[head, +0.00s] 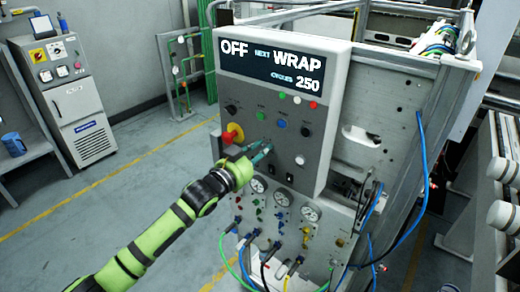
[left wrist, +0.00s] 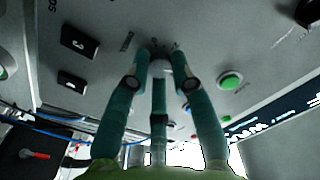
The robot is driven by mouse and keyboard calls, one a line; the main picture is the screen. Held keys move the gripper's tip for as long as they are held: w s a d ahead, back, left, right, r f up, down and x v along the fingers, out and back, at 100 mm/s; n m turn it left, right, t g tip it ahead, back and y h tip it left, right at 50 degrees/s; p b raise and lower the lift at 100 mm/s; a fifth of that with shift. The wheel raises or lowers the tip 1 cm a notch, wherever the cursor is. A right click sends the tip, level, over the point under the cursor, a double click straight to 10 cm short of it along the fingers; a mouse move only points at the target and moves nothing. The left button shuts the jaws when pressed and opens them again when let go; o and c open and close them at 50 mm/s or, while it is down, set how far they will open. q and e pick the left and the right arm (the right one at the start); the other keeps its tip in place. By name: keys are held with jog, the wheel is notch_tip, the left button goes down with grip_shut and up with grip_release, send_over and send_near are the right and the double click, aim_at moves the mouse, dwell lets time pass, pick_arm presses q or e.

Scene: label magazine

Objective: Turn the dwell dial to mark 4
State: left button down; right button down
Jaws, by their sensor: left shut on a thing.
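My left gripper (head: 264,151) reaches in from the left to the lower middle of the grey control panel (head: 323,140). In the left wrist view, the teal fingers of the left gripper (left wrist: 160,62) are closed around a small knob, which appears to be the dwell dial (left wrist: 161,68). Small marks show on the panel just beyond the fingertips, too blurred to read. The dial's pointer is hidden, so I cannot tell its setting. My right gripper is not in view.
The panel's display (head: 272,68) reads OFF, NEXT WRAP, CYCLES 250. A red emergency button (head: 231,134) is left of my gripper, and a green button (left wrist: 231,79) is close to the fingers. Gauges (head: 283,197) and hoses lie below.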

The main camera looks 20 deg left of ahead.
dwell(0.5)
pick_arm(q)
jog(key=c, duration=1.1)
grip_release()
jog(key=shift+o, duration=0.2)
jog(key=v, duration=1.2)
jog(key=shift+r, duration=0.1)
